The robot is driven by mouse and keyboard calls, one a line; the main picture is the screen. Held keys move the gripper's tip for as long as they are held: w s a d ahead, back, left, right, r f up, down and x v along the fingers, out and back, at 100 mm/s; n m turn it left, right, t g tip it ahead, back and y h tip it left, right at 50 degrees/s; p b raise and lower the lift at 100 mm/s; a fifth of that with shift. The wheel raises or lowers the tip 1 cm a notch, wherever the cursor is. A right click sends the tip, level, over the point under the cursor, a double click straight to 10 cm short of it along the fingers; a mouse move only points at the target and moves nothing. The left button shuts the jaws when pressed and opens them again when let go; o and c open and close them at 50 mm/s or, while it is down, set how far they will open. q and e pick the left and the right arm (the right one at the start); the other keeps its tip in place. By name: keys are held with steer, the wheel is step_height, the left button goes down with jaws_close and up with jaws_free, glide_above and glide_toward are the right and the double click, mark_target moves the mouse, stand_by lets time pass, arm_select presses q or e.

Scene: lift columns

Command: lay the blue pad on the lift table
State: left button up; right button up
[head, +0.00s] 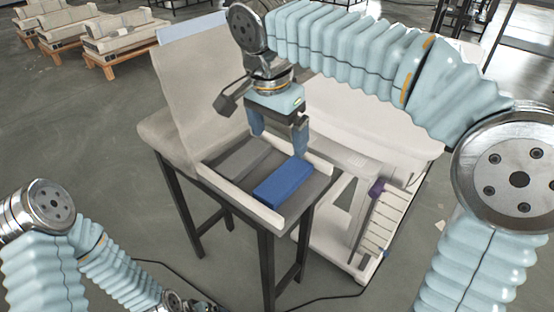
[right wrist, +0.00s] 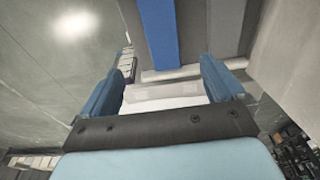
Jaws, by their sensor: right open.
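The blue pad (head: 283,183) lies flat in a shallow white-edged tray (head: 238,193) on a dark-legged stand. It also shows at the top of the right wrist view (right wrist: 158,35). My right gripper (head: 279,142) is open and empty, fingers pointing down, above the tray and apart from the blue pad. In the right wrist view, its blue fingers (right wrist: 163,72) stand wide apart. A white flat-topped unit (head: 345,108) stands behind the tray, partly hidden by my right arm; I cannot tell if it is the lift table. My left arm is low at the left, its gripper not clearly visible.
A grey pad (head: 243,158) lies beside the blue one in the tray. A beige upright panel (head: 205,85) rises behind the tray. A white frame with a slatted part (head: 383,220) stands at the right. Wooden pallets with loads (head: 125,38) are far back left. Floor at left is clear.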

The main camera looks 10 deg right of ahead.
steer(key=b, duration=0.1)
glide_above(284, 177)
steer(key=a, duration=0.1)
steer(key=f, duration=0.5)
steer(key=s+f, duration=0.1)
steer(key=f, duration=0.5)
steer(key=w+d+f, duration=0.1)
steer(key=f, duration=0.1)
steer(key=shift+f+b, duration=0.3)
steer(key=shift+b, duration=0.05)
steer(key=shift+a, duration=0.1)
steer(key=c, duration=1.2)
steer(key=shift+r, duration=0.2)
